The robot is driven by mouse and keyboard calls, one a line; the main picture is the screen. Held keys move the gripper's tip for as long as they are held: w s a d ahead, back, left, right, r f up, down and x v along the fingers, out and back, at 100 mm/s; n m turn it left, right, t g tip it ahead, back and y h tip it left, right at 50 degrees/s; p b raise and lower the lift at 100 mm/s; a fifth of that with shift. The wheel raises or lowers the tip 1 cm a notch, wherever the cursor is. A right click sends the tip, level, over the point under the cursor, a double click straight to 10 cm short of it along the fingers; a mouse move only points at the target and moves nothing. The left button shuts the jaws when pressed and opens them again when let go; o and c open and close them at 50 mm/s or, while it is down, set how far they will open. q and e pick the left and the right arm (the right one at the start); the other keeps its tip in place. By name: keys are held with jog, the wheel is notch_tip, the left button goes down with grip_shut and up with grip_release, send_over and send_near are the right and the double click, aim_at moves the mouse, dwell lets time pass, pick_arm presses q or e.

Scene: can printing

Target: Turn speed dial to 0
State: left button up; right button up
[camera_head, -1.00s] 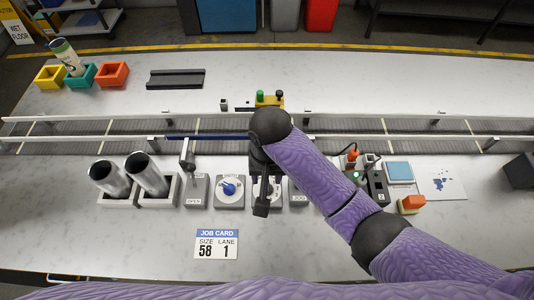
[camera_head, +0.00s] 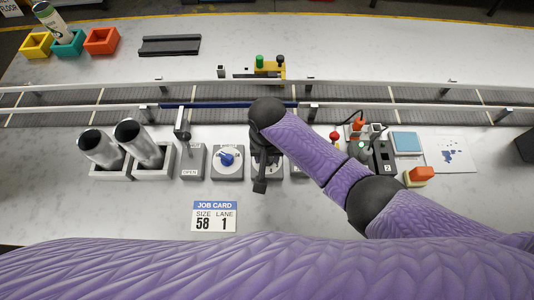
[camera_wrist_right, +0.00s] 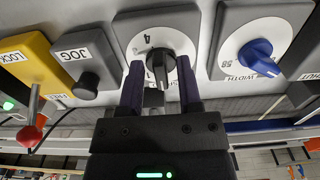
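The speed dial's black knob (camera_wrist_right: 161,64) sits on a white round plate in a grey box (camera_wrist_right: 205,22), with a 4 and a 3 readable at its upper left in the right wrist view. My right gripper (camera_wrist_right: 160,72) is open, with one dark finger on each side of the black knob. Small gaps seem to show between the fingers and the knob. In the head view my right gripper (camera_head: 260,184) is over the dial box and hides most of it. My left gripper is not in view.
The width dial with a blue knob (camera_head: 227,159) stands beside it, left in the head view. A JOG button box (camera_wrist_right: 86,66) and a yellow LOCK lever box (camera_wrist_right: 28,68) flank the other side. A job card (camera_head: 214,216) lies in front; a conveyor (camera_head: 220,97) runs behind.

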jog(key=c, duration=0.5)
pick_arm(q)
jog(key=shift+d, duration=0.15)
pick_arm(e)
grip_shut()
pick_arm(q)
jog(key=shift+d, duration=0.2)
